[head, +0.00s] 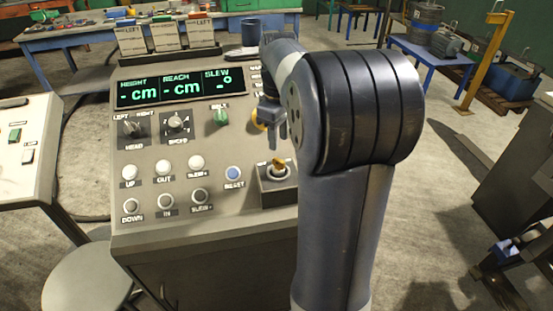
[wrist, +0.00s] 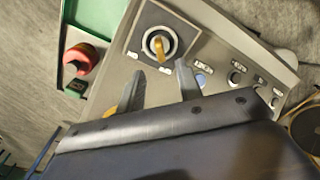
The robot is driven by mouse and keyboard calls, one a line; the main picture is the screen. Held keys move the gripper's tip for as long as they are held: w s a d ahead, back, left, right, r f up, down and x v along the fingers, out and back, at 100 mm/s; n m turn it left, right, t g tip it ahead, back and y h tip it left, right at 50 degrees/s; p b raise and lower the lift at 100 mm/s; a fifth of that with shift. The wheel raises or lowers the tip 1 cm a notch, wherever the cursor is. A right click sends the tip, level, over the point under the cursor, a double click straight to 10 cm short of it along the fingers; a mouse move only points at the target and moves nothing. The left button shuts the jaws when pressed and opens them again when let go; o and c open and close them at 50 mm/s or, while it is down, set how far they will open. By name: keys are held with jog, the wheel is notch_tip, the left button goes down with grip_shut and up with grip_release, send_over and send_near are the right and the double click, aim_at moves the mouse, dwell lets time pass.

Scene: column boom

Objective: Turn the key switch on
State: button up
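The key switch (head: 278,169) is a yellow key in a round silver ring on a raised dark plate at the console's lower right. In the wrist view the key (wrist: 159,44) sits in its ring on a dark square plate, its yellow grip running roughly up and down in the picture. My gripper (head: 273,143) hangs above and behind the key in the head view. In the wrist view its two fingers (wrist: 160,70) are spread apart, with nothing between them; the key shows beyond the tips, apart from them.
The grey console (head: 140,215) carries knobs, several round buttons and a green display (head: 172,90). A blue button (head: 234,173) is left of the key. The wrist view shows a red mushroom button (wrist: 80,60) at left. A round stool (head: 85,280) stands at lower left.

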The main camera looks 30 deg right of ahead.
aim_at(279, 160)
notch_tip(279, 160, down, 8)
jog(key=shift+f, duration=0.2)
grip_shut()
dwell(0.4)
